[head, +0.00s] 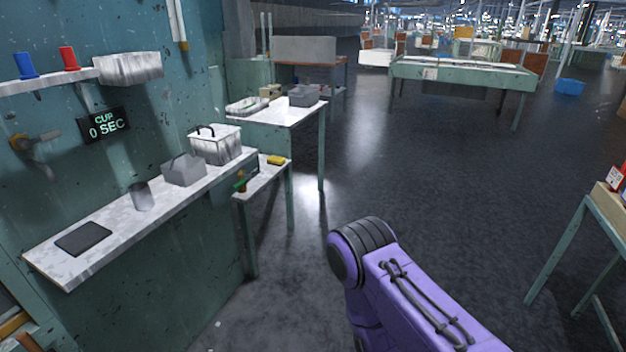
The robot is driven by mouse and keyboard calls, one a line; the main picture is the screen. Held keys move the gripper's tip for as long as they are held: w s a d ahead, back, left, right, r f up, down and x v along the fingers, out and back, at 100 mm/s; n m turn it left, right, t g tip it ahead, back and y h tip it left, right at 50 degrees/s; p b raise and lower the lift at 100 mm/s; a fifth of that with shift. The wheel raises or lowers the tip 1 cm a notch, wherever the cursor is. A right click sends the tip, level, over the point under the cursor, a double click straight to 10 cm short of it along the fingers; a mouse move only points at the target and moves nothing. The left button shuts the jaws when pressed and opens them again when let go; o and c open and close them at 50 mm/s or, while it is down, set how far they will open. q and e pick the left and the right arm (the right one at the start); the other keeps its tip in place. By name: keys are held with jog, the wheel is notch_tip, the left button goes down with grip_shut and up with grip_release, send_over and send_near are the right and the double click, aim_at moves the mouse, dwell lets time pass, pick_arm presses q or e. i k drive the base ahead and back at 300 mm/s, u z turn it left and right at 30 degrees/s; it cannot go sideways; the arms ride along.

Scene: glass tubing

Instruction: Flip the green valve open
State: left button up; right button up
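A small green piece (240,184), with brownish parts below it, sits at the near end of a low narrow bench; it may be the green valve, but it is too small to tell whether it is open or closed. A brass-coloured tap-like fitting (22,142) with a grey lever is on the wall at the far left. A purple arm link of mine comes in from the bottom right. Neither of my grippers is in view.
A white wall shelf (190,192) holds a dark pad (83,238), a grey cup (141,196), a grey box (184,170) and a white basket (215,145). A yellow sponge (276,160) lies on the low bench (262,178). A display (104,125) reads "CUP 0 SEC". The middle floor is clear.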

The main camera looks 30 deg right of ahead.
aim_at(245, 176)
jog(key=u, duration=0.05)
jog(key=k, duration=0.6)
jog(key=u, duration=0.45)
jog(key=i, duration=0.9)
jog(key=z, duration=1.15)
jog(key=i, duration=0.85)
jog(key=z, duration=0.95)
